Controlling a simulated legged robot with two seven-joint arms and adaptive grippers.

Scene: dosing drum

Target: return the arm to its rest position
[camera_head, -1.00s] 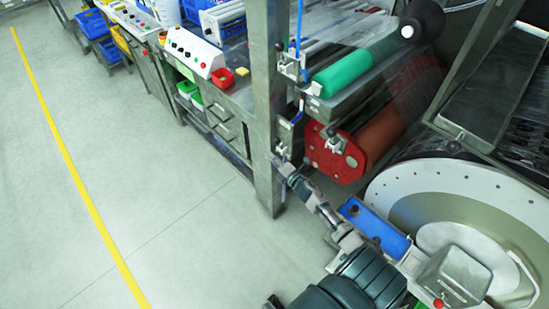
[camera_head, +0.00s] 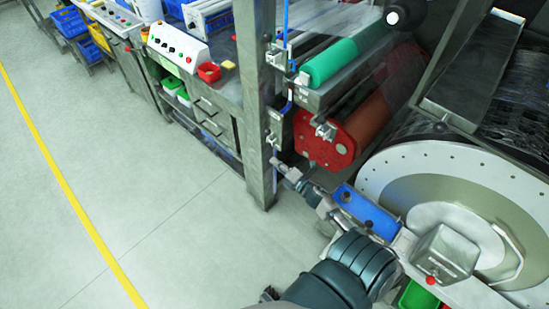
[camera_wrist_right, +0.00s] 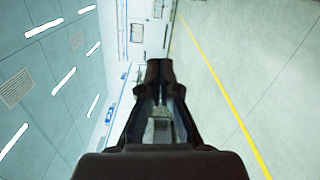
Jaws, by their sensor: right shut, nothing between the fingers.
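My right arm (camera_head: 352,262) comes in from the bottom of the head view and stretches up and left. Its gripper (camera_head: 277,165) is shut and empty. In the picture its tip lies just right of the steel post (camera_head: 257,110) and below left of the red roller end plate (camera_head: 325,140); I cannot tell the gap in depth. In the right wrist view the fingers (camera_wrist_right: 160,75) are together with nothing between them, and the room stands on its side behind them. My left gripper is not in view.
The white drum (camera_head: 400,175) and a blue block (camera_head: 366,211) lie right of and close beside my arm. A grey box with a red button (camera_head: 445,252) is at lower right. A bench with a control panel (camera_head: 178,47) stands behind. The floor (camera_head: 140,190) at left is clear.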

